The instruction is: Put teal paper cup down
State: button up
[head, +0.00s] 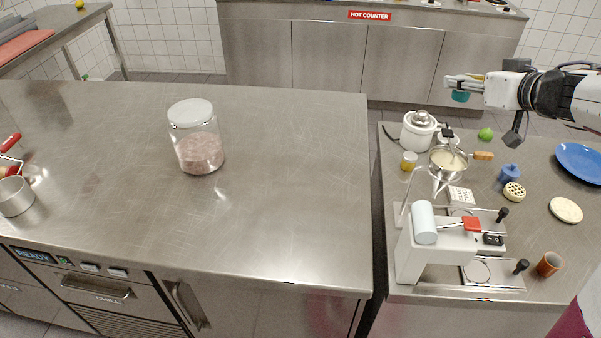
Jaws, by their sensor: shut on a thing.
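The teal paper cup (461,96) shows in the head view at the upper right, small and partly covered by the gripper's fingers. My gripper (462,86) is shut on the cup and holds it in the air, with the arm reaching in from the right edge. In the picture the cup appears over the floor gap behind the right steel counter (540,145). It is apart from any surface. The exact height and the cup's inside cannot be made out.
The right counter holds a white rice cooker (418,130), a green lime (486,134), a blue plate (580,162), a pan (447,160) and a white machine (432,250). The left counter (290,170) has a lidded jar (196,138) and wide bare areas.

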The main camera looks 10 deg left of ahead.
jog(key=w+a+n+g+y, duration=0.25)
jog(key=a+n+y, duration=0.2)
jog(key=a, duration=3.25)
notch_tip(320, 180, down, 18)
jog(key=shift+s+a, duration=0.25)
jog(key=shift+s, duration=0.05)
jog(key=shift+g, duration=0.25)
jog(key=shift+f, duration=3.1)
jog(key=shift+f, duration=1.85)
jog(key=shift+f, duration=0.1)
